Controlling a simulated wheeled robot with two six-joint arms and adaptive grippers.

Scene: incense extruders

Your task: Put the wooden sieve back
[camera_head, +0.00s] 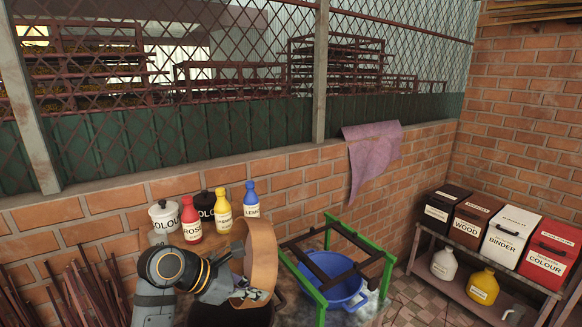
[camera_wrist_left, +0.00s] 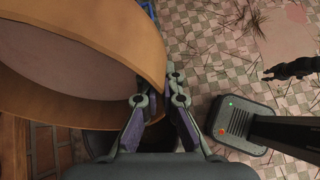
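The wooden sieve (camera_head: 263,256) is a round, tan, hoop-like frame. It stands on edge in the head view, in front of the bottle shelf and left of the green frame. My left gripper (camera_head: 246,290) is at its lower rim. In the left wrist view the sieve (camera_wrist_left: 105,45) fills the upper left, with a pale mesh inside. The fingers of my left gripper (camera_wrist_left: 160,108) lie on both sides of the rim and hold it.
A blue tub (camera_head: 332,282) stands within a green and dark frame (camera_head: 362,240). Red, yellow and blue bottles (camera_head: 222,212) and pots (camera_head: 163,217) line the brick wall. A rack with labelled boxes (camera_head: 508,236) is at right. Sticks (camera_head: 85,295) lean at left.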

